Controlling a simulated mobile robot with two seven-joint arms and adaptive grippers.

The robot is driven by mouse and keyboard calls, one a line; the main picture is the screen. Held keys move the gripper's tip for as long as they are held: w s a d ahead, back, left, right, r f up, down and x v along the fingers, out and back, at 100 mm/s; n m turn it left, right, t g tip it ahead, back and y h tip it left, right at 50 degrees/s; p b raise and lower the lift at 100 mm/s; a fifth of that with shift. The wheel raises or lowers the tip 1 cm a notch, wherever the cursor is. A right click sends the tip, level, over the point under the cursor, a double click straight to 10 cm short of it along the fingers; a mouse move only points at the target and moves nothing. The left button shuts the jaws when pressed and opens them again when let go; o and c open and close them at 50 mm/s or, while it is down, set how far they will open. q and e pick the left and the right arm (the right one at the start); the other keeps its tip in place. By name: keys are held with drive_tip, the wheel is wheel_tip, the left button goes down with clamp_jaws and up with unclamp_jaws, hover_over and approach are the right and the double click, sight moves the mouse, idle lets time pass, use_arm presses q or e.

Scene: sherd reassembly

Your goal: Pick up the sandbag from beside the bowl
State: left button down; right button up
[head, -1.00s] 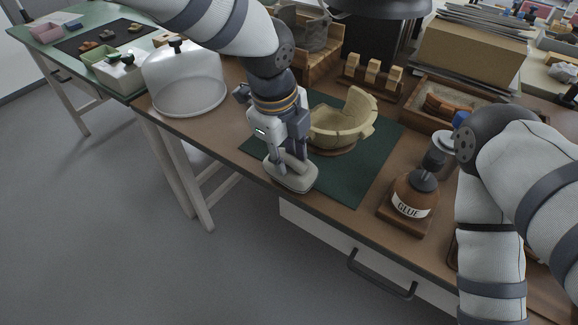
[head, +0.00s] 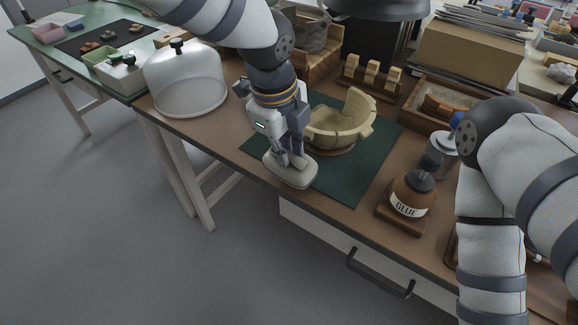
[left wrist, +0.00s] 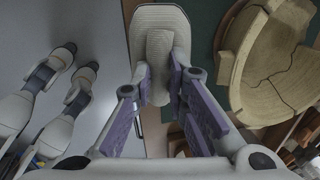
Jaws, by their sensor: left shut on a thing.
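The sandbag (head: 287,178) is a pale grey, rounded flat pad with a raised ridge on top. It is at the front edge of the green mat, left of the bowl. My left gripper (head: 290,158) points down at it and is shut on the ridge. In the left wrist view the sandbag (left wrist: 145,20) shows between the gripper fingers (left wrist: 160,84). I cannot tell whether it touches the mat. The cream bowl (head: 335,128) has a broken, stepped rim and sits on a brown ring. It also shows in the left wrist view (left wrist: 275,70) with crack lines. My right gripper is not in view.
The green mat (head: 365,170) is bare right of the bowl. A glue bottle (head: 408,195) stands to the right, near my right arm. A clear dome (head: 186,80) stands at the left, and a sand tray (head: 428,88) at the back right. The brown table's front edge is close.

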use_arm(q)
drive_tip(key=shift+r+p, duration=0.6)
drive_tip(key=shift+r, duration=2.4)
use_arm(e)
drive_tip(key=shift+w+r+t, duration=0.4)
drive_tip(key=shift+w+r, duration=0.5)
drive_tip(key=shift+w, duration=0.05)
